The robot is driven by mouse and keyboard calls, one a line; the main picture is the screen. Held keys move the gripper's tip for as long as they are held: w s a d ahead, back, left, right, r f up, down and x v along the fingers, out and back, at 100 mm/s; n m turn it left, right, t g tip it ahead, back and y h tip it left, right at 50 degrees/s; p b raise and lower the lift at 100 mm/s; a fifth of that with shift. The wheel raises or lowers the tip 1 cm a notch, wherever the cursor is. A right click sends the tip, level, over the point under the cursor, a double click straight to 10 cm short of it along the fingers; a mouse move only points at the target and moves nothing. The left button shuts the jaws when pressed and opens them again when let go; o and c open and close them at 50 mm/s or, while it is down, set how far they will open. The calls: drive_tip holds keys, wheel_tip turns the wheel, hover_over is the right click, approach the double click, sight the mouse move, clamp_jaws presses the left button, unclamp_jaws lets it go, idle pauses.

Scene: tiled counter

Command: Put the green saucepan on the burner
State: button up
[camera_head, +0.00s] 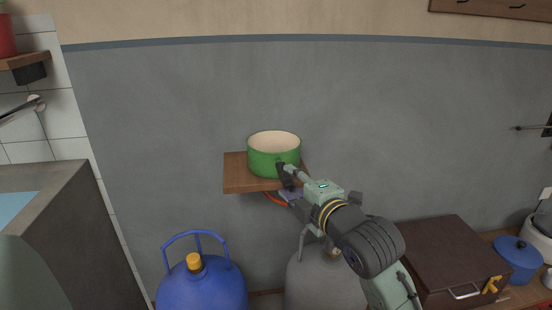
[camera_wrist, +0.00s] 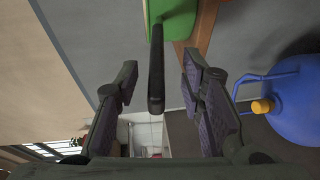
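The green saucepan (camera_head: 272,157), with a cream inside, stands upright on a small wooden wall shelf (camera_head: 240,175). In the wrist view, part of its green side (camera_wrist: 178,18) shows at the top edge. Its dark handle (camera_wrist: 156,60) points toward my wrist. My gripper (camera_wrist: 160,70) is open, with one finger on each side of the handle and gaps visible on both sides. In the head view, my gripper (camera_head: 286,180) is at the front right of the saucepan. I cannot make out a burner in either view.
Below the shelf stand a blue gas bottle (camera_head: 200,290) with a yellow cap and a grey bottle (camera_head: 325,285). At the right are a brown case (camera_head: 445,255) and a blue lidded pot (camera_head: 518,258). A dark counter block (camera_head: 85,235) stands left. The wall above the saucepan is clear.

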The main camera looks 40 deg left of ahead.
sight(278, 171)
drive_tip(key=a, duration=0.2)
drive_tip(key=shift+w+a+r+p, duration=0.1)
drive_tip(key=shift+w+a+p, duration=0.25)
drive_tip(key=shift+a, duration=0.05)
drive_tip(key=shift+w+a+f, duration=0.2)
drive_tip(key=shift+a, duration=0.25)
drive_tip(key=shift+c, duration=0.6)
clamp_jaws()
